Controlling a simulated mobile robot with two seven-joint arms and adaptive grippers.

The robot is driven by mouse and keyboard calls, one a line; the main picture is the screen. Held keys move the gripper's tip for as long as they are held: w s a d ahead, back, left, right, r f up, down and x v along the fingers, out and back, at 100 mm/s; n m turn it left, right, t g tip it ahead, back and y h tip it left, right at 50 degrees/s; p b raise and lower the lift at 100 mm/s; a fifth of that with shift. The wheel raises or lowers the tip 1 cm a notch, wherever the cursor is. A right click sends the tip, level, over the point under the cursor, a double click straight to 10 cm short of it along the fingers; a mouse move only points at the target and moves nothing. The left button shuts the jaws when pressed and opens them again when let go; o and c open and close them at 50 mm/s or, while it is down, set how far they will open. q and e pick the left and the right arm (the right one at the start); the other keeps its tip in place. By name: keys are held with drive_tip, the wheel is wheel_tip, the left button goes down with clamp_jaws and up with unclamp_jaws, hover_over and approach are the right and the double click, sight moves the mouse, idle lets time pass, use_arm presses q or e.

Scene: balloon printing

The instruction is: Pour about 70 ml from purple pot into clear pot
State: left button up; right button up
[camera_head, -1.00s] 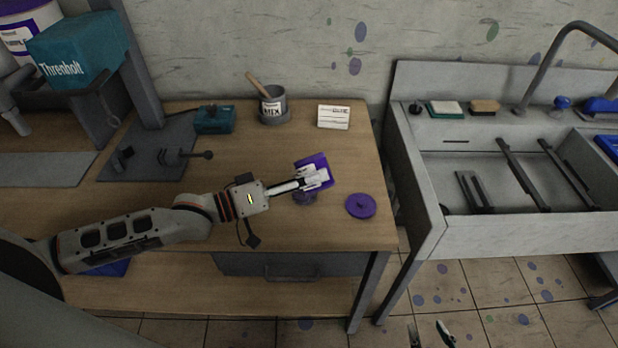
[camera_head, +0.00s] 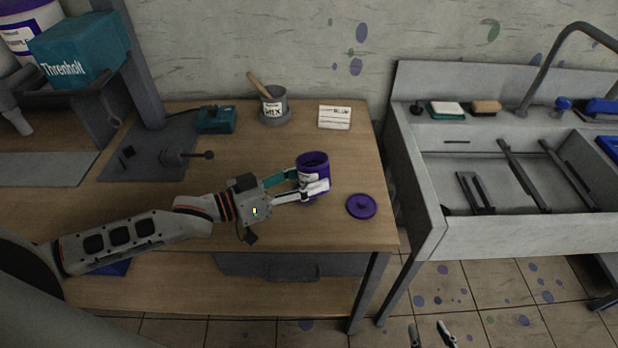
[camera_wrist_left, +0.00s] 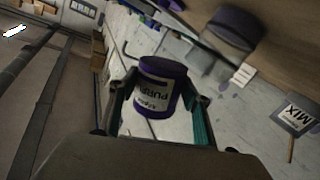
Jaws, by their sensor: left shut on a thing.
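The purple pot (camera_head: 314,164) is held above the workbench, roughly upright with its open top showing. My left gripper (camera_head: 307,184) is shut around its sides. The left wrist view shows the same pot (camera_wrist_left: 160,86), with its label, between the two fingers (camera_wrist_left: 158,108). The clear pot cannot be made out now; the bench just below the held pot is largely covered by it and the gripper. A purple lid (camera_head: 361,206) lies on the bench to the right. My right gripper (camera_head: 430,335) shows at the bottom edge, its fingertips apart and empty.
A grey pot marked MIX (camera_head: 273,106), with a wooden stick, stands at the back beside a teal box (camera_head: 215,120) and a white card (camera_head: 334,117). A sink unit (camera_head: 428,190) stands right of the bench (camera_head: 240,160). The bench's right front is clear around the lid.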

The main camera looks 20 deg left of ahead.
use_arm(q)
drive_tip(key=shift+w+a+f+m, duration=0.15)
drive_tip(key=shift+w+m, duration=0.05)
drive_tip(key=shift+m, duration=0.6)
drive_tip(key=shift+w+a+r+m, duration=0.1)
drive_tip(key=shift+a+r+m, duration=0.05)
drive_tip(key=shift+r+m, duration=0.3)
drive_tip(key=shift+w+a+r+m, duration=0.1)
drive_tip(key=shift+r+m, duration=0.2)
drive_tip(key=shift+m, duration=0.15)
